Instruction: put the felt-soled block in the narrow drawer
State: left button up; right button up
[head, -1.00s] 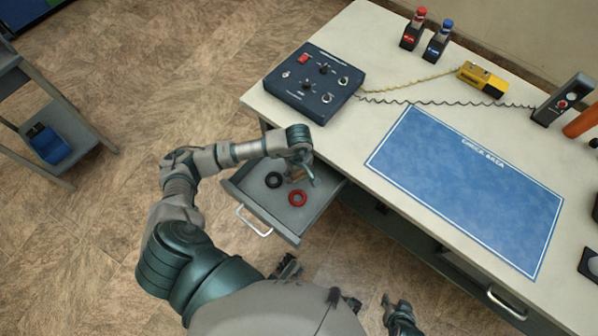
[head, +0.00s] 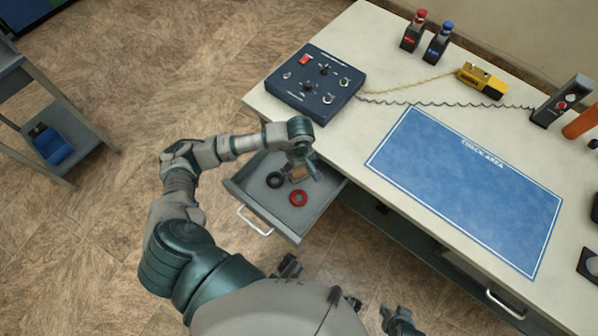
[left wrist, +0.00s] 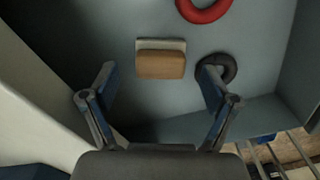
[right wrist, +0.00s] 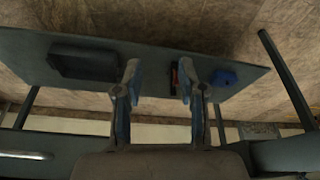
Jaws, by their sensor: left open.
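The open drawer (head: 250,205) extends from the table's left end. The tan block (left wrist: 161,62) with a pale felt-like layer along one side lies inside it, beside a black ring (left wrist: 216,68) and a red ring (left wrist: 204,8). In the head view the block (head: 299,173) shows partly behind my left gripper (head: 310,167). My left gripper is open just above the block, its fingers spread to either side and apart from it. My right gripper (right wrist: 156,75) is open and empty, away from the drawer, low beside the table.
A dark blue control box (head: 315,82) stands on the table above the drawer. A blue check-area mat (head: 470,190) covers the middle. A yellow device (head: 482,81) and two small bottles stand behind. A grey shelf (head: 60,120) stands at far left.

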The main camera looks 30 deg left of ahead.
aim_at(300, 172)
pick_arm(q)
notch_tip(300, 172, up, 5)
jog(key=shift+f, duration=0.2)
notch_tip(300, 172, up, 3)
jog(key=shift+f+p, duration=0.15)
jog(key=shift+p, duration=0.3)
jog(key=shift+r, duration=0.55)
pick_arm(e)
jog(key=shift+s+d+f+g, duration=0.2)
jog(key=shift+s+f+g, duration=0.1)
jog(key=shift+s+f, duration=0.15)
jog(key=shift+s+d+f+g, duration=0.15)
jog(key=shift+s+f+g, duration=0.15)
jog(key=shift+s+f, duration=0.15)
jog(key=shift+w, duration=0.1)
